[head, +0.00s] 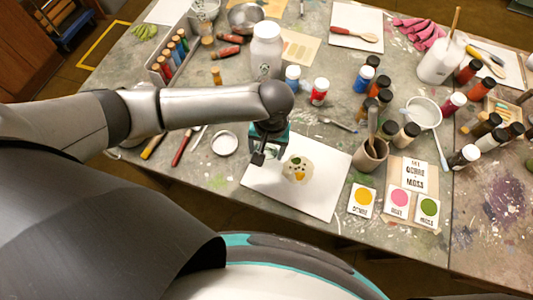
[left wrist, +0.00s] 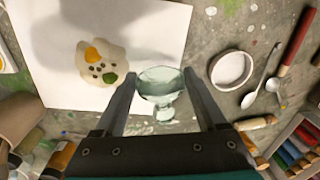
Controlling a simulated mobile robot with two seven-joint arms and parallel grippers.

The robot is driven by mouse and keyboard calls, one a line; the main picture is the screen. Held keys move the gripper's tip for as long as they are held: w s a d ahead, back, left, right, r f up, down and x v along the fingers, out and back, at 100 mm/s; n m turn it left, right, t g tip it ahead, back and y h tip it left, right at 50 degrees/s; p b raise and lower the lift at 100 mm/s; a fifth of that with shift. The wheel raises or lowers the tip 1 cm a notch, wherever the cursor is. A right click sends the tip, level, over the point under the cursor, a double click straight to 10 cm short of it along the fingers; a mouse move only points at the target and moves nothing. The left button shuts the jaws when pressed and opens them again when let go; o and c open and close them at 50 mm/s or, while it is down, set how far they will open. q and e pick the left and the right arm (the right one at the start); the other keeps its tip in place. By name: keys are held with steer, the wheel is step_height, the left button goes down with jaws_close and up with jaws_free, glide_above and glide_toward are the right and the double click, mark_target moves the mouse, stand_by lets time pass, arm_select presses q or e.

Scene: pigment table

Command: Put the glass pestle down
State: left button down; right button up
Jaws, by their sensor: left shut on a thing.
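My left gripper (head: 264,150) is over the left edge of a white slab (head: 318,200) near the table's front. In the left wrist view it is shut on the clear glass pestle (left wrist: 160,92), whose flat round end shows between the fingertips. In the head view the pestle is hidden or too small to make out. The slab also shows in the left wrist view (left wrist: 40,20). On it lies a cream patch (head: 299,171) with yellow and green pigment and dark specks. I cannot tell whether the pestle touches a surface. My right gripper is not in view.
Several paint jars (head: 319,91) stand behind. Bare table shows between lid and slab.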

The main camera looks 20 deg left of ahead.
arm_select(q)
steer(key=shift+f+b, duration=0.3)
steer(key=shift+f, duration=1.1)
steer(key=shift+f, duration=0.15)
jaws_free()
steer(key=r+p, duration=0.1)
steer(key=r, duration=0.3)
steer(key=r+p, duration=0.1)
steer(key=r, duration=0.3)
steer(key=r+p, duration=0.1)
steer(key=r, duration=0.3)
steer(key=shift+d+r, duration=0.15)
steer(key=shift+d, duration=0.25)
